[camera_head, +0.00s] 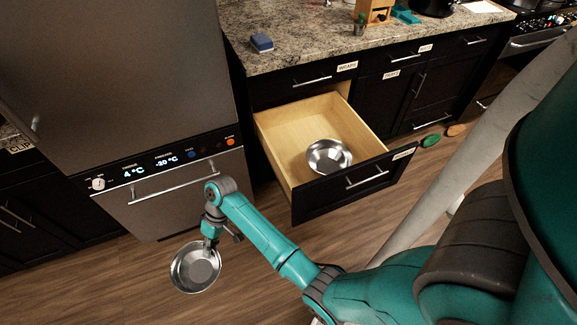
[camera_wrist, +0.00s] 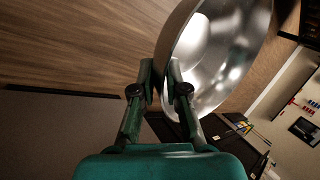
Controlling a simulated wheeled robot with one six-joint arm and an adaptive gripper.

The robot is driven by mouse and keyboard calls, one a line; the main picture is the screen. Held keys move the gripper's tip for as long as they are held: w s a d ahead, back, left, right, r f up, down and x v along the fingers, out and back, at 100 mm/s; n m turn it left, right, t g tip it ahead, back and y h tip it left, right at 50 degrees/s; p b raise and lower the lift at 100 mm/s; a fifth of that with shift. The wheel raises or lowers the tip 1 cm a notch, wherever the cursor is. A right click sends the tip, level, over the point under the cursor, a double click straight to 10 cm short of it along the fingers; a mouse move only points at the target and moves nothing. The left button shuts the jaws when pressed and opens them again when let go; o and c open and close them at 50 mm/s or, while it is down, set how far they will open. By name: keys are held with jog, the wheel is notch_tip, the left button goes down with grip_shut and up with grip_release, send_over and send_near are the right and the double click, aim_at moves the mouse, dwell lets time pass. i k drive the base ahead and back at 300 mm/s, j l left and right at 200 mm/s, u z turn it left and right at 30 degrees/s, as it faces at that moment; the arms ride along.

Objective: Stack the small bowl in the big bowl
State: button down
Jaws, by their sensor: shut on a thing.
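A shiny steel bowl (camera_head: 194,269) hangs over the wood floor in front of the fridge in the head view. My gripper (camera_head: 209,243) is shut on its rim, and the bowl is tilted. In the wrist view, my gripper (camera_wrist: 161,78) has the rim between its fingertips, and the bowl (camera_wrist: 226,52) fills the upper right. A second steel bowl (camera_head: 328,156) sits upright in the open drawer, towards its front right, and looks empty. The two bowls look close in size, so I cannot tell for sure which is the small one.
The open wooden drawer (camera_head: 281,131) juts out below the granite counter (camera_head: 307,57), right of the steel fridge (camera_head: 150,95). A blue sponge (camera_head: 262,42) lies on the counter. A green item (camera_head: 431,140) lies on the floor right of the drawer. The floor left of the drawer is clear.

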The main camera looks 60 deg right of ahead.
aim_at(330, 167)
jog(key=l+u, duration=0.2)
jog(key=u, duration=0.2)
jog(key=l+u, duration=0.2)
jog(key=u, duration=0.2)
jog(key=k+l+u, duration=0.15)
jog(key=l+u, duration=0.2)
jog(key=k+l+u, duration=0.4)
jog(key=l+u, duration=0.25)
jog(key=k+l+u, duration=0.2)
jog(key=k+u, duration=0.25)
jog(key=k, duration=0.2)
jog(key=k+z, duration=0.2)
jog(key=k, duration=0.35)
jog(key=k+l+z, duration=0.1)
jog(key=k+z, duration=0.15)
jog(key=k, duration=0.25)
jog(key=k+l+z, duration=0.2)
jog(key=k, duration=0.3)
jog(key=k+l+z, duration=0.25)
jog(key=k, duration=0.25)
jog(key=k+l+z, duration=0.2)
jog(key=k+l, duration=0.2)
jog(key=i+j, duration=0.25)
jog(key=i, duration=0.2)
jog(key=i+j, duration=0.25)
jog(key=i, duration=0.15)
jog(key=i+j, duration=0.25)
jog(key=i, duration=0.2)
